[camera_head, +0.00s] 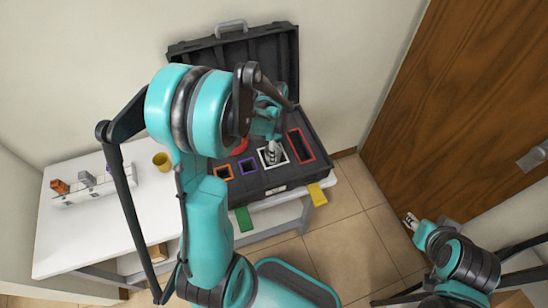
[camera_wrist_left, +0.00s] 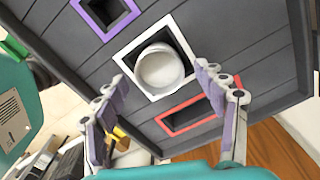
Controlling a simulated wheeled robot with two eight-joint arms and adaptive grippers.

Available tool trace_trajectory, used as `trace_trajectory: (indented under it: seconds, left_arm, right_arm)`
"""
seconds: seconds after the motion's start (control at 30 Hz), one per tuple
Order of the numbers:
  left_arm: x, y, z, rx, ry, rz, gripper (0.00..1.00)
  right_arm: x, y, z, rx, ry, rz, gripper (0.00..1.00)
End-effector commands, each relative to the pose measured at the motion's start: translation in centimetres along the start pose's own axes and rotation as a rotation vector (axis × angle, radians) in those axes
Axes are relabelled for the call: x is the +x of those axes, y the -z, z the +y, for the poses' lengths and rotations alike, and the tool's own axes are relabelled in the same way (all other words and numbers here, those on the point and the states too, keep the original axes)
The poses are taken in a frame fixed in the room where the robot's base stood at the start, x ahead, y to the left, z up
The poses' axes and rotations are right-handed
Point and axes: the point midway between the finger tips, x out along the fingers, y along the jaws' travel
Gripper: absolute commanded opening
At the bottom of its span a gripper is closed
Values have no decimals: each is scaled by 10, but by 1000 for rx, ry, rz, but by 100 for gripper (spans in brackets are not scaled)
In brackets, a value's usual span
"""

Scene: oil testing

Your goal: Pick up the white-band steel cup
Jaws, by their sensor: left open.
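The steel cup (camera_wrist_left: 160,66) sits in the white-bordered slot (camera_wrist_left: 128,64) of the dark case; its round, pale top faces the left wrist camera. My left gripper (camera_wrist_left: 157,78) is open, with one finger on each side of the slot and the cup between them in that view. Nothing is held. In the head view my left gripper (camera_head: 271,154) is low over the same slot and mostly hides the cup. My right gripper (camera_head: 409,221) is at the lower right, away from the table; its jaws are too small to read.
The open case (camera_head: 262,186) also has red (camera_head: 300,146), purple (camera_head: 248,166) and orange (camera_head: 223,172) bordered slots. A yellow cup (camera_head: 161,161) and a white rack with small blocks stand on the white table (camera_head: 110,225) at left. A wooden door is at right.

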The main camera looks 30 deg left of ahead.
Motion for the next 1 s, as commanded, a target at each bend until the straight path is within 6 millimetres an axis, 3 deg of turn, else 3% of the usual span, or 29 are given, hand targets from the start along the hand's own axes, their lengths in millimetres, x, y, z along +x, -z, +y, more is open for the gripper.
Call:
trace_trajectory:
  seconds: [0.03, 0.13, 0.37, 0.57, 0.6, 1.0]
  left_arm:
    - [13, 0, 0, 0, 0, 0, 71]
    - [23, 0, 0, 0, 1, 0, 71]
    - [23, 0, 0, -1, 1, 0, 71]
    - [23, 0, 0, -1, 1, 0, 18]
    - [23, 0, 0, -1, 1, 0, 16]
    - [20, 0, 0, -1, 1, 0, 15]
  right_arm:
    - [6, -5, 0, 0, 0, 0, 40]
    - [9, -7, 0, 0, 0, 0, 40]
    - [8, -6, 0, 0, 0, 0, 40]
    - [8, -6, 0, 0, 0, 0, 40]
    - [8, -6, 0, 0, 0, 0, 40]
    - [7, -5, 0, 0, 0, 0, 40]
